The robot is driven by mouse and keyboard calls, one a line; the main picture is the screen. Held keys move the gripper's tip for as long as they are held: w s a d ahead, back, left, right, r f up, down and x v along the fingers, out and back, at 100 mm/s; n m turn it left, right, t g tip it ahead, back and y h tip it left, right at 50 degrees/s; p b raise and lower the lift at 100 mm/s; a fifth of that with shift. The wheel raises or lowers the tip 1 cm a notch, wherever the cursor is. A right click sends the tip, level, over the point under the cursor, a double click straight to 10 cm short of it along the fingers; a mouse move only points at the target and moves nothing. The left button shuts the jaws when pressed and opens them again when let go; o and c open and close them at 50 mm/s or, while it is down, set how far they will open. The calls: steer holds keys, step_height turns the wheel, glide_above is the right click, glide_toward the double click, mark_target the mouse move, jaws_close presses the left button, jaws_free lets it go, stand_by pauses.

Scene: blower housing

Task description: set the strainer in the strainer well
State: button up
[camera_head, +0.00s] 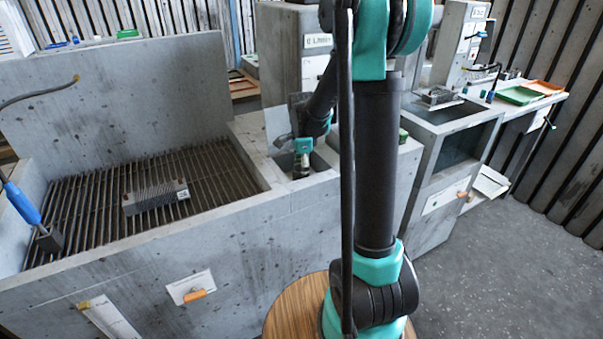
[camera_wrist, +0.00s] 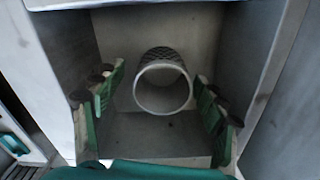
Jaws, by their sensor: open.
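The strainer (camera_wrist: 161,58) is a grey mesh cylinder with a smooth round rim. In the wrist view its open end faces the camera, and it is inside the square grey strainer well (camera_wrist: 235,45). I cannot tell whether it stands fully upright or leans. My gripper (camera_wrist: 157,97) is open, with one green-padded finger on each side of the strainer and a visible gap to each. In the head view my gripper (camera_head: 302,166) points down into the well (camera_head: 322,167), and the strainer is not clearly seen there.
A slatted grate (camera_head: 100,200) lies left of the well, with a grey finned block (camera_head: 155,196) on it. A blue-handled tool (camera_head: 22,203) hangs at the far left. A grey cabinet (camera_head: 440,150) and a bench with green and orange trays (camera_head: 520,94) stand to the right.

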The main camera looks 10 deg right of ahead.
step_height(320, 180, up, 12)
stand_by(0.7)
